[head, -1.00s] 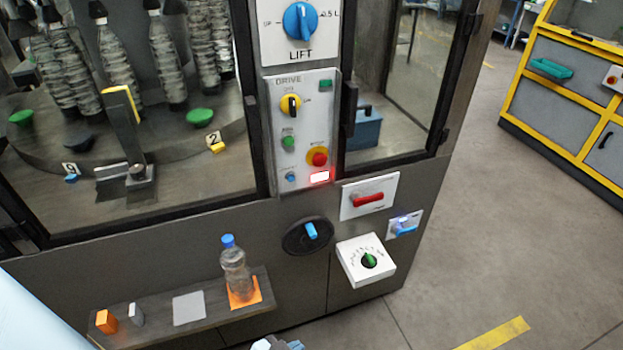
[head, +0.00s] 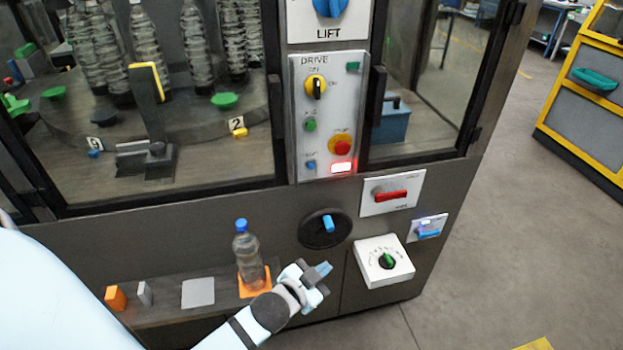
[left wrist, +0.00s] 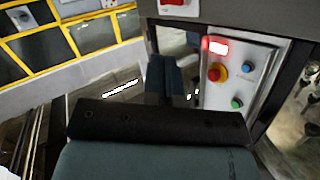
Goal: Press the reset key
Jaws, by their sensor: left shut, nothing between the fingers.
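The DRIVE panel (head: 343,98) is on the front of the machine. It carries a small blue button (head: 311,165), a green button (head: 310,125), a red mushroom button on yellow (head: 341,146) and a lit red-white lamp (head: 341,168). The small labels are too blurred to read, so I cannot confirm which one is the reset key. My left gripper (head: 320,271) is shut and empty, below the panel and in front of the lower cabinet. In the left wrist view its fingers (left wrist: 167,76) point toward the machine, with the blue button (left wrist: 246,67) to their right. My right gripper is not in view.
A bottle (head: 247,250) stands on the orange pad of a low shelf, just left of my left gripper. A black dial with a blue handle (head: 328,224), a red handle plate (head: 392,193) and a white dial box (head: 384,261) stick out nearby.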

